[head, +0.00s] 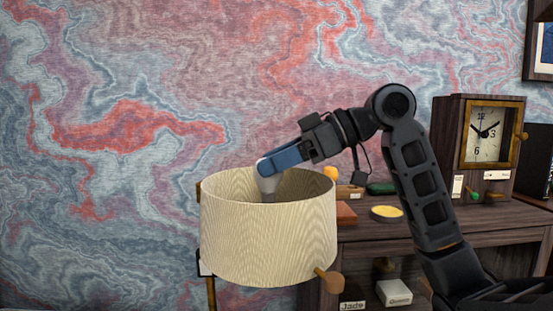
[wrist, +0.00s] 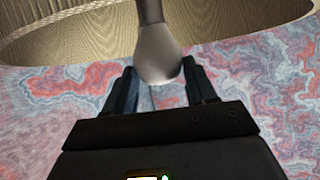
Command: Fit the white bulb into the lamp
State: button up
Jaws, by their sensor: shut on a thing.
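The lamp (head: 268,240) has a cream drum shade, open at the top, standing at the lower middle of the head view. My gripper (head: 268,166) reaches over the shade's far right rim from the right. It is shut on the white bulb (head: 267,183), which hangs down into the shade's opening. In the wrist view the bulb (wrist: 160,55) lies between my two fingers, with its narrow grey end pointing to the top of the picture. The shade's inner wall (wrist: 60,35) curves around it. The lamp's socket is hidden, so I cannot tell whether the bulb touches it.
A dark wooden desk (head: 375,230) stands to the right behind the lamp. On it are a clock (head: 486,135), a yellow-topped round dish (head: 387,212) and small boxes. A wooden knob (head: 328,280) shows at the shade's lower right. The patterned wall (head: 120,90) is behind.

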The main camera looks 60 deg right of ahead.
aim_at(277, 185)
jog(key=shift+f+b, duration=1.55)
jog(key=shift+f, duration=0.6)
jog(key=shift+f, duration=0.15)
jog(key=o, duration=1.1)
jog(key=shift+r+p, duration=3.5)
jog(key=shift+r, duration=1.05)
